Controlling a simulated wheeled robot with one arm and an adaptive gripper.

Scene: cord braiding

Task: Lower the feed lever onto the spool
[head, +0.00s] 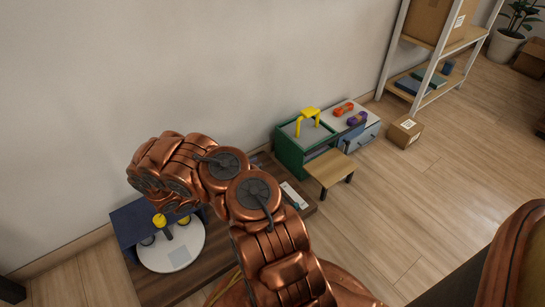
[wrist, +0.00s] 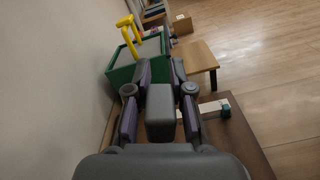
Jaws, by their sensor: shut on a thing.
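My gripper (wrist: 161,73) shows in the wrist view, its purple and grey fingers pointing toward a green box and its grey middle block blocking the view between them. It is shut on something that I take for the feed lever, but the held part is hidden. I cannot pick out the spool for certain.
The green box (head: 290,152) has a yellow handle (head: 308,114). A small wooden stand (head: 330,168) is beside it. A blue unit (head: 131,218) with a white disc (head: 170,250) and yellow knob (head: 159,220) stands at left. The wall is close behind; the floor at right is open.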

